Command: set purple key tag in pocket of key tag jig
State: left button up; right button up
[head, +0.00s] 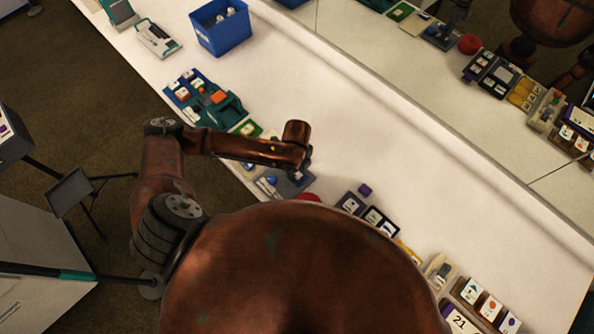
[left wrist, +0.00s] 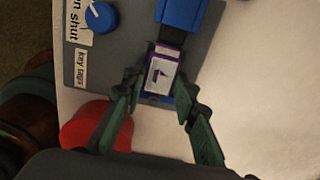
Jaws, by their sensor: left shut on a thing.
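The purple key tag (left wrist: 163,73), with a white face and a dark mark, sits between the fingertips of my left gripper (left wrist: 156,88) in the left wrist view. The gripper is shut on it. The grey key tag jig (left wrist: 128,45) lies beneath, with a "key tags" label, a blue knob (left wrist: 101,17) and a blue block (left wrist: 181,13) just beyond the tag. Blue also shows under the tag's near end; I cannot tell if the tag touches the jig. In the head view the jig (head: 295,184) is partly hidden by my left arm. My right gripper is not seen.
A red round thing (left wrist: 92,128) lies beside the jig. A small purple block (head: 365,189) and framed items (head: 380,220) stand to the right in the head view. A blue bin (head: 222,32) stands far back. The white counter (head: 400,160) is clear toward the wall.

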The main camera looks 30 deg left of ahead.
pick_arm(q)
jog(key=o, duration=1.1)
jog(key=shift+r, duration=0.15)
notch_tip(320, 180, up, 12)
jog(key=shift+f, duration=0.1)
dwell(0.4)
